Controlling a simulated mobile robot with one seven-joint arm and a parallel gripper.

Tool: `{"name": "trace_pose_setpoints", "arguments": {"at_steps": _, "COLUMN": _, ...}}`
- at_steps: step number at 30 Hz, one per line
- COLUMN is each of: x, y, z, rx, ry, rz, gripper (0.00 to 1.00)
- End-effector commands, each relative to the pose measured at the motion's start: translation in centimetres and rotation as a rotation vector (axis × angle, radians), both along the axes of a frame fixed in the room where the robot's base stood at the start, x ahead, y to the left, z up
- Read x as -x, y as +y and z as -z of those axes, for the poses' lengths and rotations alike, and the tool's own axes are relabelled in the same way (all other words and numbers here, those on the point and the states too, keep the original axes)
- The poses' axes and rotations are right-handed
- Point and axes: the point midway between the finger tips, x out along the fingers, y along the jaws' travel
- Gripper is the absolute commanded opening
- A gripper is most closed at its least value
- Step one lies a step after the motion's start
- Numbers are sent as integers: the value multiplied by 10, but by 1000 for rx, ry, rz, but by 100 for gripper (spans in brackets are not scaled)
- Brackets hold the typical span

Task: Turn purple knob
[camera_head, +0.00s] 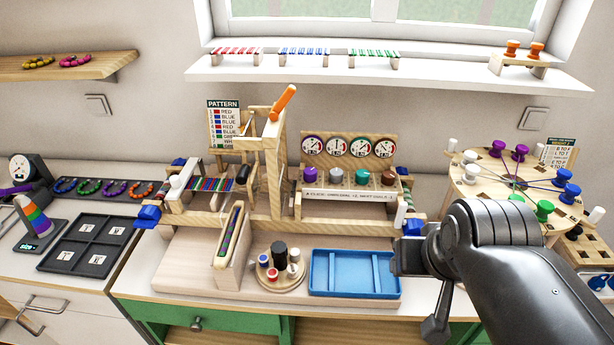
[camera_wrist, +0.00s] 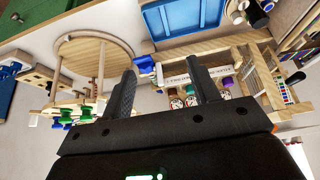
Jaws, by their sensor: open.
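The purple knob (camera_head: 310,174) stands upright at the left end of a row on a wooden stand, under a white dial with a purple rim (camera_head: 313,146). A grey knob (camera_head: 336,175), a teal knob (camera_head: 362,178) and a brown knob (camera_head: 388,178) stand to its right. In the wrist view, which looks upside down, the purple knob (camera_wrist: 228,82) shows small beyond the right finger. My gripper (camera_wrist: 162,67) is open, its two dark fingers apart with nothing between them. It is well away from the knob, on the right side of the bench in the head view.
A blue tray (camera_head: 355,292) and a round wooden stand with spools (camera_head: 268,292) lie in front of the knob stand. A wooden post with an orange handle (camera_head: 283,102) rises to its left. A round peg board (camera_head: 470,190) stands at the right.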

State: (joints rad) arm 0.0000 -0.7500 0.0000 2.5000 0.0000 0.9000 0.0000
Motion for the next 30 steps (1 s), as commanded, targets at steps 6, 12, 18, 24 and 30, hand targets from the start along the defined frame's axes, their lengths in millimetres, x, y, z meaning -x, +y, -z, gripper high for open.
{"name": "trace_pose_setpoints", "arguments": {"at_steps": 6, "x": 0, "y": 0, "z": 0, "rx": 0, "ry": 0, "rz": 0, "gripper": 55}}
{"name": "trace_pose_setpoints", "arguments": {"at_steps": 12, "x": 0, "y": 0, "z": 0, "rx": 0, "ry": 0, "rz": 0, "gripper": 55}}
{"name": "trace_pose_setpoints", "arguments": {"at_steps": 18, "x": -4, "y": 1, "z": -2, "rx": 5, "ry": 2, "rz": -1, "gripper": 55}}
{"name": "trace_pose_setpoints", "arguments": {"at_steps": 24, "x": -42, "y": 13, "z": -19, "rx": 54, "ry": 22, "rz": -11, "gripper": 55}}
{"name": "trace_pose_setpoints", "arguments": {"at_steps": 30, "x": -105, "y": 41, "z": -36, "rx": 103, "ry": 46, "rz": -40, "gripper": 55}}
